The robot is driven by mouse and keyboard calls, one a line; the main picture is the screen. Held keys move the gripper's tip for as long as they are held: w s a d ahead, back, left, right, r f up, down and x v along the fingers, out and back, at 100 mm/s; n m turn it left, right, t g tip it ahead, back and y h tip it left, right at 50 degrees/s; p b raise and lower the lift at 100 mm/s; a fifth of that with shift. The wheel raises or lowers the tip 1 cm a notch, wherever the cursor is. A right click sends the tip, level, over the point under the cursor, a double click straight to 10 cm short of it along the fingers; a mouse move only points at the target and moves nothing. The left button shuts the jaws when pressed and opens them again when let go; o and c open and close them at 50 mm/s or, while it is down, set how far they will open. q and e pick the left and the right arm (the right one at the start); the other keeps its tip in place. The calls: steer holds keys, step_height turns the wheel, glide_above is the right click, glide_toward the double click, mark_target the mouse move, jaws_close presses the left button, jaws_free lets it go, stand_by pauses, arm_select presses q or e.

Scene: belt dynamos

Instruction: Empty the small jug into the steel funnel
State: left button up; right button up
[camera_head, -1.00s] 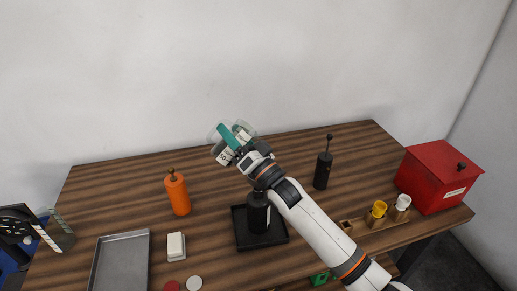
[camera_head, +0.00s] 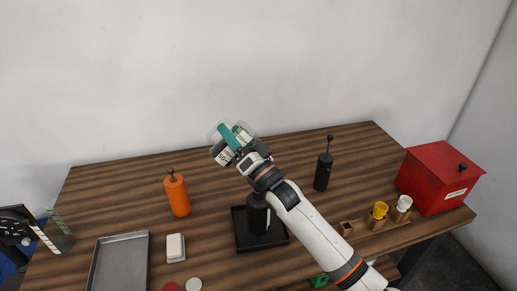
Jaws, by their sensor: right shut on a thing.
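My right gripper (camera_head: 234,143) is raised over the back middle of the table, seen from behind. It is shut on a teal thing (camera_head: 229,137) that shows as a narrow band between the pale jaw parts. Its full shape is hidden, so I cannot tell for sure that it is the small jug. I cannot make out the steel funnel; the gripper and arm cover part of the table. My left gripper (camera_head: 50,236) is at the left edge, partly in view, near the table's left side. Its jaw opening is unclear.
A black container (camera_head: 257,214) stands on a black tray (camera_head: 242,241) beneath my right arm. An orange bottle (camera_head: 178,195), black grinder (camera_head: 323,171), metal tray (camera_head: 121,262), butter-like white block (camera_head: 175,247), cup rack (camera_head: 377,226) and red box (camera_head: 439,178) stand around. The back left is clear.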

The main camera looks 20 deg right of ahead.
steer(key=shift+m+t+h+b, duration=0.3)
steer(key=shift+m+t+b, duration=0.1)
steer(key=shift+m+b, duration=0.25)
stand_by(0.8)
steer(key=shift+d+m+h, duration=0.1)
steer(key=shift+m+h, duration=0.2)
steer(key=shift+m, duration=0.15)
steer(key=shift+m+t+b, duration=0.45)
steer(key=shift+m+t, duration=0.05)
steer(key=shift+m, duration=0.1)
steer(key=shift+d+m+t+h+b, duration=0.15)
steer(key=shift+m+t+h+b, duration=0.25)
steer(key=shift+m+h, duration=0.65)
steer(key=shift+d+m+t+h+b, duration=0.2)
steer(key=shift+m+t+h+b, duration=0.15)
steer(key=shift+m+h, duration=0.7)
steer(key=shift+d+m+t+h+b, duration=0.15)
steer(key=shift+m+t+h+b, duration=0.3)
steer(key=shift+m, duration=0.95)
stand_by(2.0)
